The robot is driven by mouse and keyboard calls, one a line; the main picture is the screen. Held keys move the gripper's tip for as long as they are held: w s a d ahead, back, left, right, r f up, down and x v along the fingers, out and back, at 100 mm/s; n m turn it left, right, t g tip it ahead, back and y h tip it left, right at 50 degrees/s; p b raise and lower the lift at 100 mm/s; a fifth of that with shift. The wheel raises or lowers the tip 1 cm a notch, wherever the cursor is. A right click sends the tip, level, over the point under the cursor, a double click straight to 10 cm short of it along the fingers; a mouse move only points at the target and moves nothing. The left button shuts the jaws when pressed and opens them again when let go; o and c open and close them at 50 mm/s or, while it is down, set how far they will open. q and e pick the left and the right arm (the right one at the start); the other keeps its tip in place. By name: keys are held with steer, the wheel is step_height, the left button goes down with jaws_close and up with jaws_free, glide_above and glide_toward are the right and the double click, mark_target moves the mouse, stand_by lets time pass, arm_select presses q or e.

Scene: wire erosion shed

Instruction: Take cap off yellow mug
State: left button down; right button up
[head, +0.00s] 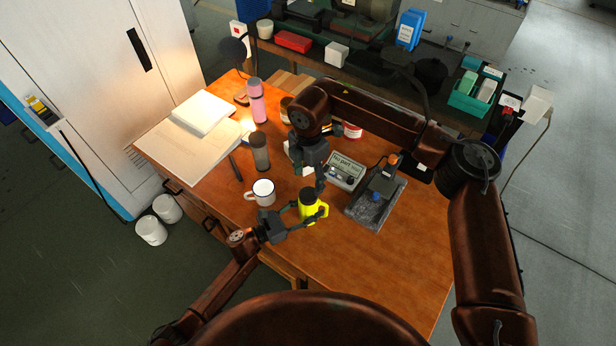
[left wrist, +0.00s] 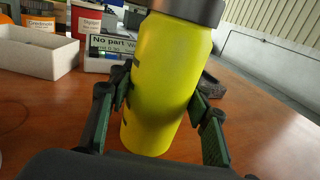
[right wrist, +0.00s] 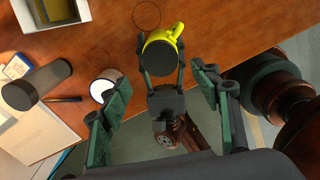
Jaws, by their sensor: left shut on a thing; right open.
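The yellow mug (head: 313,212) stands upright near the front edge of the wooden table, its dark cap (head: 307,195) on top. My left gripper (head: 298,213) is shut around the mug's body. The left wrist view shows the yellow body (left wrist: 165,85) between the fingers, with the grey cap (left wrist: 188,9) cut off at the top edge. My right gripper (head: 318,180) is above the mug, pointing down. In the right wrist view its fingers (right wrist: 158,108) are open and empty, and the dark cap (right wrist: 160,60) lies beyond them, apart from them. The handle (right wrist: 178,31) faces away from my left gripper.
A white mug (head: 263,192) stands just left of the yellow one. The table's front right is clear.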

mark_target(308, 194)
arm_select(q)
steer(key=shift+r, duration=0.1)
arm_select(e)
steer(key=m, duration=0.5)
steer(key=shift+m, duration=0.4)
steer(key=shift+f, duration=4)
steer(key=shift+c, duration=0.7)
